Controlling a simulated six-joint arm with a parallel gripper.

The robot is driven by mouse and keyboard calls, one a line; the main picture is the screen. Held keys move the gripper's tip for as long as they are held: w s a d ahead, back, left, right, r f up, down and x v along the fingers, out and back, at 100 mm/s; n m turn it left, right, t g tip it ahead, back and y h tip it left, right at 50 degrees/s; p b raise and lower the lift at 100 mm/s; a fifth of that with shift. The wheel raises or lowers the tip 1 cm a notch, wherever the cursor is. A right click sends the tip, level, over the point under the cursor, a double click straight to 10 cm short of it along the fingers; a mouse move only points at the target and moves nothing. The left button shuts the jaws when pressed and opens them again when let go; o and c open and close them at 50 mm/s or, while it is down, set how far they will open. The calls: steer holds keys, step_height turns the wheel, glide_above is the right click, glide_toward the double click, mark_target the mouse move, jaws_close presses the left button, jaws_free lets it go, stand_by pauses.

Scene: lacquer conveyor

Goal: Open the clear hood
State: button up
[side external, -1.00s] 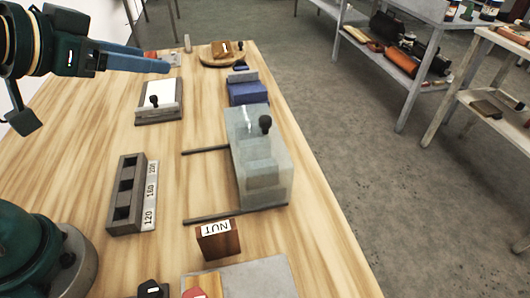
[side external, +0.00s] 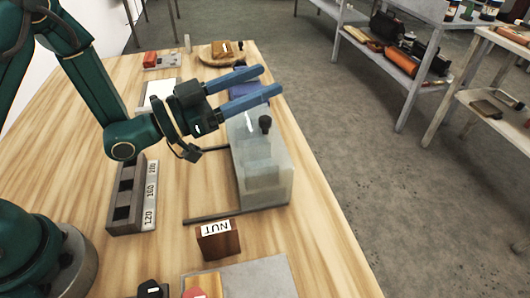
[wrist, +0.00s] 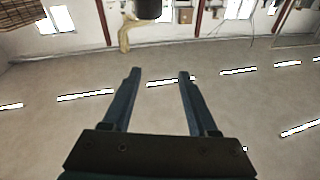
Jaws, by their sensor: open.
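The clear hood (side external: 262,178) is a see-through box with a dark knob (side external: 265,124) on it, standing near the right edge of the wooden table. Stepped grey shapes show through its wall. Two dark rails run left from it along the tabletop. My gripper (side external: 272,80) is open and empty, with blue fingers pointing right, above the far end of the hood and apart from the knob. In the wrist view my gripper (wrist: 158,73) has spread fingers with nothing between them, and the hood is not in that view.
A wooden block marked NUT (side external: 218,241) stands just in front of the hood. A dark slotted rack (side external: 125,205) with numbers is at left. A blue block (side external: 228,90) and a round wooden board (side external: 212,58) lie behind. Free tabletop lies left of the hood.

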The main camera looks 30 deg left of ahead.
mark_target(271, 119)
steer(key=shift+n+g+y, duration=0.3)
steer(key=shift+n+g, duration=0.2)
steer(key=shift+g, duration=0.4)
steer(key=f, duration=0.4)
steer(key=s+f, duration=0.1)
steer(key=f, duration=0.2)
steer(key=shift+d+f, duration=0.1)
steer(key=shift+d, duration=0.2)
steer(key=shift+x, duration=2.55)
jaws_close()
